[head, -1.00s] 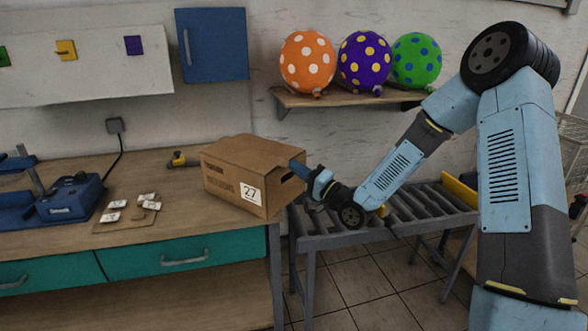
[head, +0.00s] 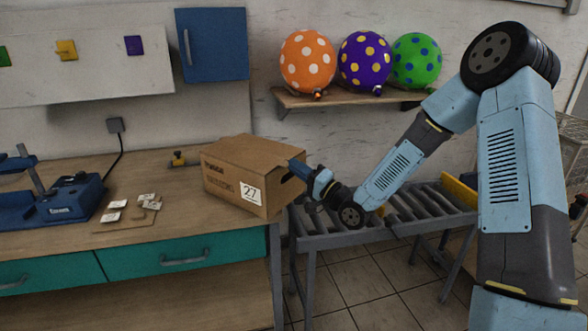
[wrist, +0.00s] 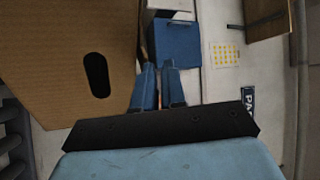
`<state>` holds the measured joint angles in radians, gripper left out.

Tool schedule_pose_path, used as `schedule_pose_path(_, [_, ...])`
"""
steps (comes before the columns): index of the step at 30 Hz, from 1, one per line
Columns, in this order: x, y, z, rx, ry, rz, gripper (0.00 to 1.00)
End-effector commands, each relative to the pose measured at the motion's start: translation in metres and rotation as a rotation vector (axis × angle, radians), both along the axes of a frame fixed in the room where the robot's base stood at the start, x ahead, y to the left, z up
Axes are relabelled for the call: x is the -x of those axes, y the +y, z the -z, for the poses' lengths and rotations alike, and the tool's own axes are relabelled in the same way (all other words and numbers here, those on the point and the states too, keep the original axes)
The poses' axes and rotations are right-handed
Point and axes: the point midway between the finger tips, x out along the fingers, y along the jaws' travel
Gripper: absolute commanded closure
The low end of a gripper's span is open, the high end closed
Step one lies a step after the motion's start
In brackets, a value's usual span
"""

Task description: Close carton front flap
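The brown carton (head: 235,178) stands on the right end of the bench with a white "27" label facing front. Its top looks closed in the head view. My gripper (head: 292,165) is at the carton's right side, near its upper edge, with the fingers pointing left. In the wrist view the carton's side (wrist: 60,90), with a dark oval hand hole, fills the left. My gripper's two fingers (wrist: 158,85) are close together just right of the carton's edge, with nothing clearly held between them. I cannot make out the front flap separately, nor whether the fingers touch the carton.
A roller conveyor (head: 340,228) stands right of the bench, below my arm. White tags (head: 146,198) and a blue machine (head: 70,198) are to the left. Balloons sit on a wall shelf (head: 345,99) above.

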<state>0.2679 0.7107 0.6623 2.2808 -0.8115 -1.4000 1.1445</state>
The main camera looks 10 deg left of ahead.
Motion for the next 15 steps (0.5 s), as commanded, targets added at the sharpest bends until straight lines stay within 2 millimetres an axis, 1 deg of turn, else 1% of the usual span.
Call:
schedule_pose_path(6, [0.0,-0.0001,0.0,0.0,0.0,0.0,0.84])
schedule_pose_path(7, [-0.0001,-0.01,-0.0005,0.001,-0.001,0.0,0.84])
schedule_pose_path(11, [0.0013,-0.006,0.0004,0.001,0.001,0.0,0.84])
schedule_pose_path(15, [0.0047,-0.01,0.0028,0.0,0.001,0.001,0.84])
